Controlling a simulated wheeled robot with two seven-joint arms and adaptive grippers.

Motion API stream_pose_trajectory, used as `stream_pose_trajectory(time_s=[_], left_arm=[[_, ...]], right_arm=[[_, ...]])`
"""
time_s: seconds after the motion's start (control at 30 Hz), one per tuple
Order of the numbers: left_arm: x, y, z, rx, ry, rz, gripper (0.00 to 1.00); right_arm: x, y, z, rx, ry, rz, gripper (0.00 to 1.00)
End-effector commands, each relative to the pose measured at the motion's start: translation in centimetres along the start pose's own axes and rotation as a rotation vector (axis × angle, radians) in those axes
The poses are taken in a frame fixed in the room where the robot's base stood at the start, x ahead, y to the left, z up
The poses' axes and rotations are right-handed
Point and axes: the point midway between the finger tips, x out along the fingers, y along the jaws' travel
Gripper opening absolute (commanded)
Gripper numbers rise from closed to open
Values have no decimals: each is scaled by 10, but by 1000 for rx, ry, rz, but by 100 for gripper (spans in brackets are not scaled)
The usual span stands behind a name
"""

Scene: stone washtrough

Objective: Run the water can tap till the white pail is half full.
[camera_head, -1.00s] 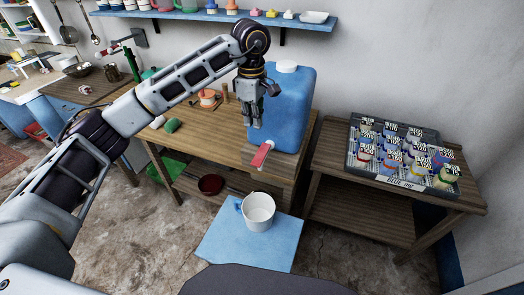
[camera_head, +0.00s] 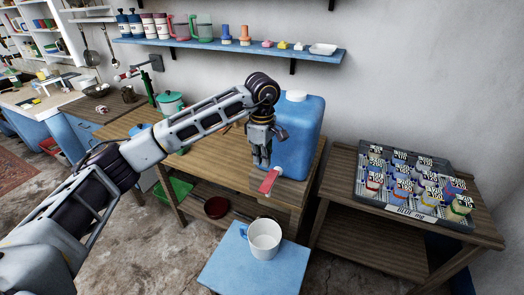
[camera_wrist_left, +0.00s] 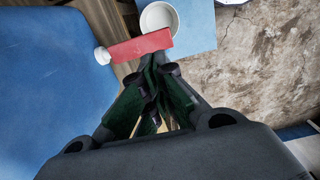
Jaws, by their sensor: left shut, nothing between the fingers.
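The blue water can (camera_head: 300,135) with a white cap stands on the wooden bench. Its red tap lever (camera_head: 269,182) sticks out low at the front; the lever also shows in the left wrist view (camera_wrist_left: 139,46). The white pail (camera_head: 264,240) stands upright on a blue surface below the tap; it shows in the left wrist view (camera_wrist_left: 161,18) just beyond the lever. No water stream shows, and I cannot tell the pail's level. My left gripper (camera_head: 262,166) is shut and empty, its fingertips close beside the lever; I cannot tell whether they touch it.
A tray of labelled jars (camera_head: 414,187) stands on a wooden table (camera_head: 350,232) at the right. A blue shelf (camera_head: 230,45) with cups and small items runs along the wall. A green pot (camera_head: 170,103) stands on the bench, and a dark red bowl (camera_head: 216,207) sits below.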

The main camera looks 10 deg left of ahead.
Motion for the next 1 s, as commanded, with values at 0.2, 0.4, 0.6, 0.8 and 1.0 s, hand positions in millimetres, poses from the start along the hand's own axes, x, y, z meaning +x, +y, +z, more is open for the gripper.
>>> stream_pose_trajectory(time_s=[0.2,0.4,0.6,0.8,1.0], left_arm=[[27,-1,0,1,0,-2,0],[52,-1,0,1,1,-2,0],[74,-1,0,1,0,-1,0],[88,0,0,1,1,0,0],[94,0,0,1,0,1,0]], right_arm=[[-6,0,-1,0,0,0,40],[-11,0,-1,0,0,0,40],[-18,0,-2,0,0,0,40],[-21,0,-2,0,0,0,40],[-22,0,-2,0,0,0,40]])
